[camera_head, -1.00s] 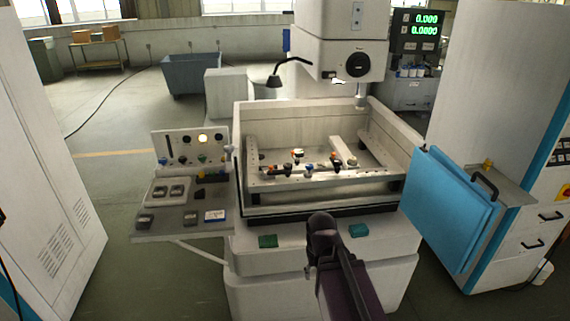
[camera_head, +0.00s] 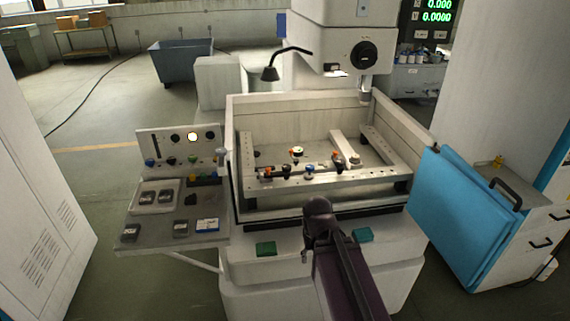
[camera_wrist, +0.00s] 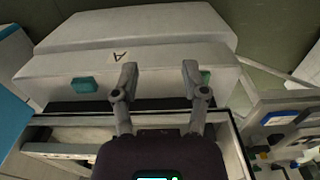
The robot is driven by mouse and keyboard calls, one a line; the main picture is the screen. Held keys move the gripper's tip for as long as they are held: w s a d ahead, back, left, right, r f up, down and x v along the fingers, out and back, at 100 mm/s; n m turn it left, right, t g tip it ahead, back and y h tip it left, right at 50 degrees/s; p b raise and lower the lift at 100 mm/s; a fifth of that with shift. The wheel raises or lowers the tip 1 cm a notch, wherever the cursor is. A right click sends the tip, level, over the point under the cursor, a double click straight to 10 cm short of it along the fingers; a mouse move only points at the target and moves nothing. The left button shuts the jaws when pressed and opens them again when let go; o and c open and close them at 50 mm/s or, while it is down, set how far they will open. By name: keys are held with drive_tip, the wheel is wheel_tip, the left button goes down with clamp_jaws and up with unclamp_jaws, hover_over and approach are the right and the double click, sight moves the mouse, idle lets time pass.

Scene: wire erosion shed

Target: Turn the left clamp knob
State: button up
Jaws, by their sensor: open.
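Small clamps with orange, blue and dark parts sit on the front rail (camera_head: 285,181) of the open-topped work tank (camera_head: 250,107). An orange-topped part (camera_head: 268,172) is at the left end of this row. A pale-topped knob (camera_head: 297,152) stands behind it, and a blue one (camera_head: 309,169) is further right. I cannot tell which is the left clamp knob. My gripper (camera_wrist: 159,78) is open and empty in the wrist view, over the machine's front. The clamps do not show clearly there. In the head view my dark arm is in front of the tank.
A control panel (camera_head: 180,137) and shelf with switches (camera_head: 130,245) stand left of the tank. A blue panel (camera_head: 460,220) with a handle is on the right. The machine head (camera_head: 335,50) and its nozzle hang over the tank's back. Green pads (camera_head: 265,249) mark the front ledge.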

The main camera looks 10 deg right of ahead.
drive_tip(key=shift+a, duration=0.15)
drive_tip(key=shift+o, duration=1)
drive_tip(key=shift+w, duration=0.1)
drive_tip(key=w+a+f+m+t+y+b, duration=0.15)
drive_tip(key=w+m+y+b, duration=0.35)
drive_tip(key=w, duration=0.5)
drive_tip(key=w+a+f+m+t+y+b, duration=0.1)
drive_tip(key=w+f+m+t+y+b, duration=0.15)
drive_tip(key=w+m+b, duration=0.55)
drive_tip(key=w+d+r+m+t+y+b, duration=0.1)
drive_tip(key=w+d+m+t, duration=0.2)
drive_tip(key=w, duration=0.3)
drive_tip(key=w+d+r+m+t+y+b, duration=0.2)
drive_tip(key=w+d+m, duration=0.2)
drive_tip(key=w+m, duration=0.1)
drive_tip(key=w+d+r+m+t+y+b, duration=0.1)
drive_tip(key=w+d+r+m+t+y, duration=0.1)
drive_tip(key=w+m, duration=0.4)
drive_tip(key=shift+w+d+t+y+b, duration=0.25)
drive_tip(key=shift+w+d+t+b, duration=0.1)
drive_tip(key=shift+d+t, duration=0.45)
drive_tip(key=shift+w+a, duration=0.1)
